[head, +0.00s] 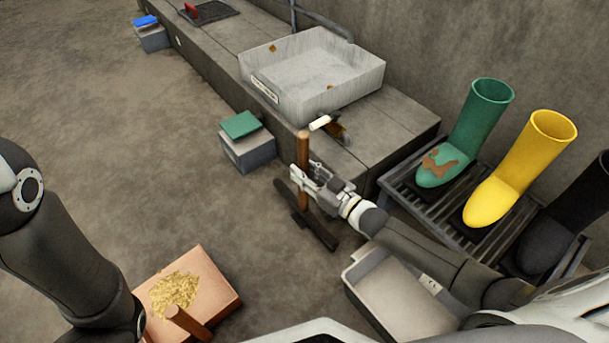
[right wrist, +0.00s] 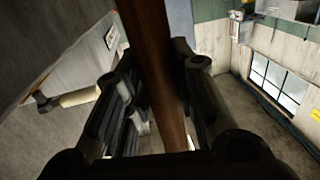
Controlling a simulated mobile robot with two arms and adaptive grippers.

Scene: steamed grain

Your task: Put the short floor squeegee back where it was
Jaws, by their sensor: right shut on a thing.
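The short floor squeegee (head: 303,148) has a brown wooden handle and a long dark head. My right gripper (head: 307,178) is shut on the handle, which stands close to upright. The squeegee's head hangs below the gripper, in front of the ledge; I cannot tell whether it touches the floor. In the right wrist view the wooden handle (right wrist: 152,55) runs between the two dark fingers (right wrist: 160,110). My left arm shows at the left of the head view, but its gripper is not visible.
Boots stand on a slatted rack (head: 409,190) at right. A grey tray (head: 362,262) lies below my right arm. A grain box (head: 222,290) is at lower left.

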